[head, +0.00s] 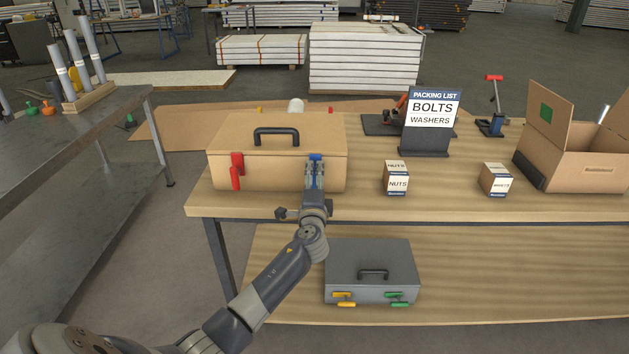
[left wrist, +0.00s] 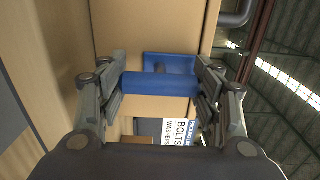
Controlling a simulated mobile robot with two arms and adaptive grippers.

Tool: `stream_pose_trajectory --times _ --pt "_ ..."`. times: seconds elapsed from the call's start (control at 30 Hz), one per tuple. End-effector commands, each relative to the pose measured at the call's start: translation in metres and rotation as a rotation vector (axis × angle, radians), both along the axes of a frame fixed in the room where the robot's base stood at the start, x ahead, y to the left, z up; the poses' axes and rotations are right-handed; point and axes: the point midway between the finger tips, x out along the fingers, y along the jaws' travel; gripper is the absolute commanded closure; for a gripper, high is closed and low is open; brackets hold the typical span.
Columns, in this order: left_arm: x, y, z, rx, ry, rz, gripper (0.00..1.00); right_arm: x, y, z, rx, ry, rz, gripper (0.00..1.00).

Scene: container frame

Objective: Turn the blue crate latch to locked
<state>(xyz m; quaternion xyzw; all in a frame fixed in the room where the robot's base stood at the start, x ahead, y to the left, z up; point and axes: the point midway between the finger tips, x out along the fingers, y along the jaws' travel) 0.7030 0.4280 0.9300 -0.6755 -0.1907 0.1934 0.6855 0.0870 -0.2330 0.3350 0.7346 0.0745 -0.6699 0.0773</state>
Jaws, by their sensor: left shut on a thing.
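The tan crate (head: 225,147) stands closed on the upper wooden table, with a black handle on its lid. Its blue latch (head: 316,156) is on the right of the front face, partly hidden by my left gripper (head: 315,174). In the left wrist view, the blue latch handle (left wrist: 160,84) lies between the two fingers, which touch its ends, with a blue plate behind it. My left gripper is shut on it. The crate's red latch (head: 236,172) is on the left of the front, its handle hanging down. My right gripper is out of view.
An open carton (head: 590,165) is at far right. A grey case (head: 370,262) lies on the lower shelf.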

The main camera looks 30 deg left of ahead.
Motion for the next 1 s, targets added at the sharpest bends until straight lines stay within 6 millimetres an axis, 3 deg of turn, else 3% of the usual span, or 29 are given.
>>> stream_pose_trajectory --times 0.03,0.1,0.13,0.57,0.77,1.0 --pt "0.0 0.0 0.0 0.004 0.001 0.0 0.36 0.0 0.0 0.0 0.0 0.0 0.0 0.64" --pt "0.0 0.0 0.0 0.004 0.001 0.0 0.2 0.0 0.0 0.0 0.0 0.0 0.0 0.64" --pt "0.0 0.0 0.0 0.003 0.001 0.0 0.18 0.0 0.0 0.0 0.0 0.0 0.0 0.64" --pt "-0.003 -0.002 -0.001 0.001 0.001 -0.001 0.18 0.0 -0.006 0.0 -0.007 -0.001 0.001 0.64" --pt "-0.024 -0.015 -0.001 -0.001 0.001 -0.002 0.18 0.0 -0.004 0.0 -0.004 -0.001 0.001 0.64" --pt "-0.065 -0.04 -0.002 -0.001 0.002 -0.002 0.18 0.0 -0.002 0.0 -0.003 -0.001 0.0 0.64"
